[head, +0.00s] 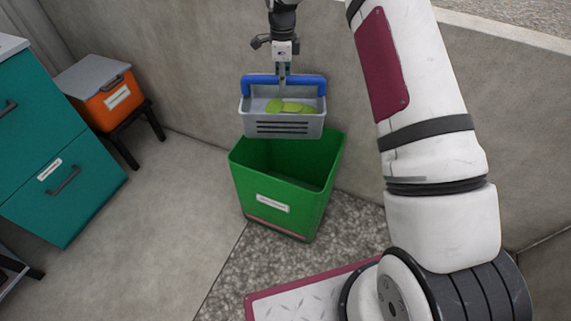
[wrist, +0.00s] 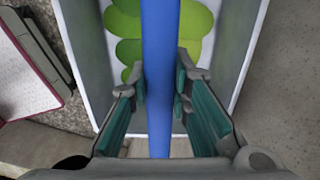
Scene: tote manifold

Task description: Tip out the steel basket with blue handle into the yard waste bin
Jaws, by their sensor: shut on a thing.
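The steel basket (head: 283,127) hangs upright from its blue handle (head: 246,86) in the head view, above the green bin (head: 270,203). Several flat green pieces (head: 290,106) lie in the basket. My gripper (head: 283,82) is shut on the blue handle. In the wrist view the blue handle (wrist: 160,60) runs between the fingers of my gripper (wrist: 160,90), with green pieces (wrist: 125,22) below it. The green bin stands open on the floor with a white label too small to read. The part of its interior that shows looks empty; the basket hides its back rim.
An orange bin (head: 108,104) with a grey lid sits on a dark stand at the left. A teal cabinet (head: 75,190) with drawers stands at the left edge. A concrete wall (head: 200,70) runs close behind the green bin. Open floor (head: 165,230) lies left of it.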

